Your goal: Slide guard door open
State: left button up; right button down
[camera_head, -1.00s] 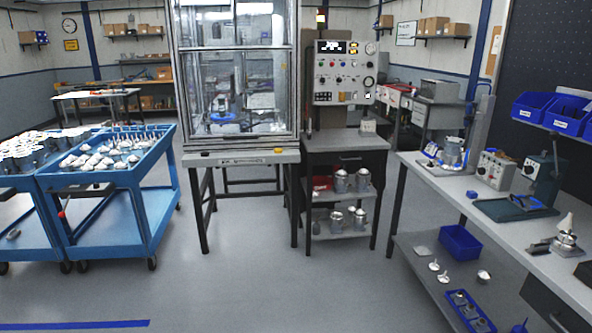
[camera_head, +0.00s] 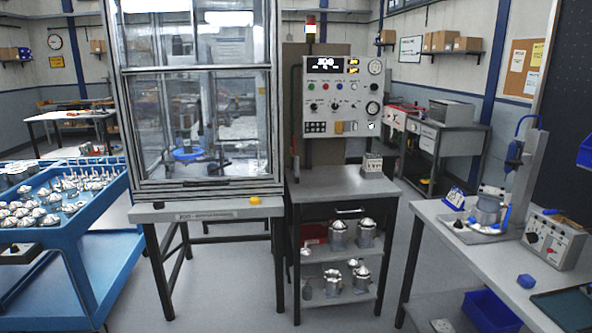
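The guard door (camera_head: 197,110) is a clear, metal-framed panel on the front of a tall machine enclosure. It looks lowered, with its bottom frame just above the machine's table (camera_head: 207,211). Through the panel I see a blue round part (camera_head: 188,154) inside the machine. A small dark piece that may be a handle (camera_head: 205,183) sits at the bottom frame. Neither of my grippers shows in the head view.
A control panel (camera_head: 343,97) and a grey stand (camera_head: 342,184) with metal parts on its shelves adjoin the machine's right. A blue cart (camera_head: 110,205) of parts is at left, a workbench (camera_head: 440,215) at right. Open floor lies in front.

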aim_at(205, 180)
jog(key=i+l+u, duration=0.25)
jog(key=i+u, duration=0.2)
jog(key=i+l+u, duration=0.4)
jog(key=i+l, duration=0.05)
jog(key=i, duration=0.15)
